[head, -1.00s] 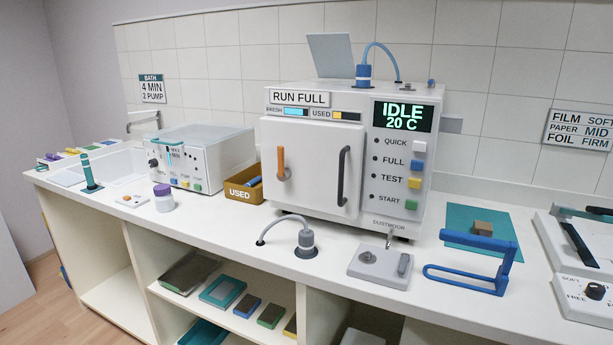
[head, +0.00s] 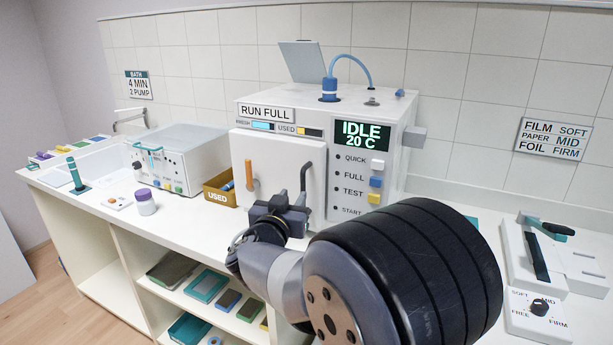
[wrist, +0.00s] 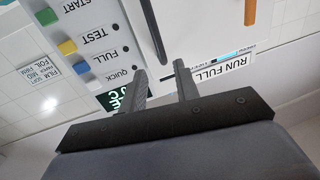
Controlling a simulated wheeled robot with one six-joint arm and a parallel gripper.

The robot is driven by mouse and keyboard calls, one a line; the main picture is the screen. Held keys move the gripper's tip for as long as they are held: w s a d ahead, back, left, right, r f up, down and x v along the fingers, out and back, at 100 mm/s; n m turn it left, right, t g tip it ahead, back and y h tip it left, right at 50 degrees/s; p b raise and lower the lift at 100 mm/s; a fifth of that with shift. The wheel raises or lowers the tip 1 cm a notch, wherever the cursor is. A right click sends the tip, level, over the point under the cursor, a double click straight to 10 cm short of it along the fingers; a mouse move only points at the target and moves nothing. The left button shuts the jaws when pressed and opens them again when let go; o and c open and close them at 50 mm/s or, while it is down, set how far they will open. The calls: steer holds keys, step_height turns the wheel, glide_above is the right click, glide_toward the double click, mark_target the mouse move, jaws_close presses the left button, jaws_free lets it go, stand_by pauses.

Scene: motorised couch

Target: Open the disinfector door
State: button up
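The disinfector (head: 370,105) is a white box on the counter, its display reading IDLE 20 C. Its white front door (head: 278,158) looks shut. The door has an orange lever (head: 249,176) on its left and a dark vertical bar handle (head: 304,177) on its right. My gripper (head: 283,205) is in front of the lower door, near the handle. In the wrist view my gripper (wrist: 160,72) is open and empty, and the dark handle (wrist: 152,28) appears in line with the gap between its fingers. I cannot tell how far off the handle is. The orange lever (wrist: 250,12) is off to the right there.
Coloured buttons (head: 376,182) are on the panel right of the door. A sealing device (head: 530,260) lies at right. My arm hides the counter's front middle.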

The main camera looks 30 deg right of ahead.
mark_target(302, 181)
steer(key=x, duration=1)
steer(key=shift+p, duration=0.3)
steer(key=shift+s, duration=0.1)
steer(key=shift+c, duration=0.5)
jaws_close()
